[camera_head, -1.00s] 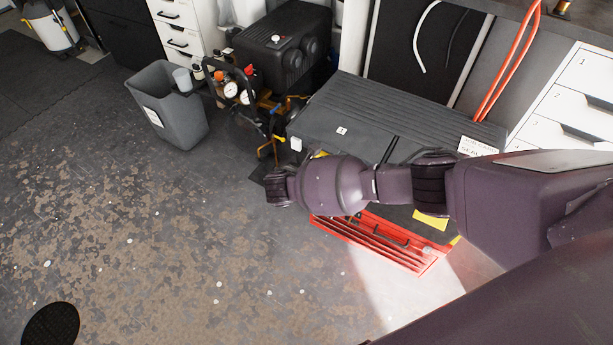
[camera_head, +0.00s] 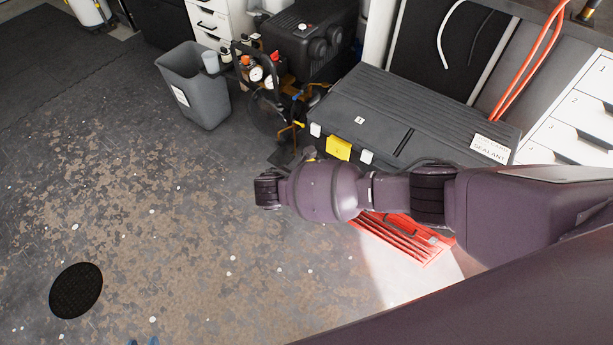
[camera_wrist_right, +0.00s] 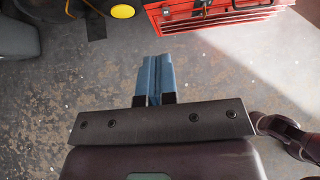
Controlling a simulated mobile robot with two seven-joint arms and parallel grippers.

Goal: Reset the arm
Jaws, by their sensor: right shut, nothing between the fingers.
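My right gripper (camera_wrist_right: 157,78) shows in the right wrist view, its two blue fingers together with nothing between them. It is clear of the objects around it, over the concrete floor. One of my dark purple arms (camera_head: 330,190) comes in from the right in the head view and crosses in front of the toolbox and red chest. Small blue tips show at the bottom edge of the head view; I cannot tell which gripper they belong to. No left arm comes in from the left.
A large grey toolbox (camera_head: 400,115) and a red tool chest (camera_head: 398,238) stand behind the arm. The red chest also shows in the right wrist view (camera_wrist_right: 205,12). A grey bin (camera_head: 205,100) and a black compressor (camera_head: 300,40) stand at the back. The floor at left is open.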

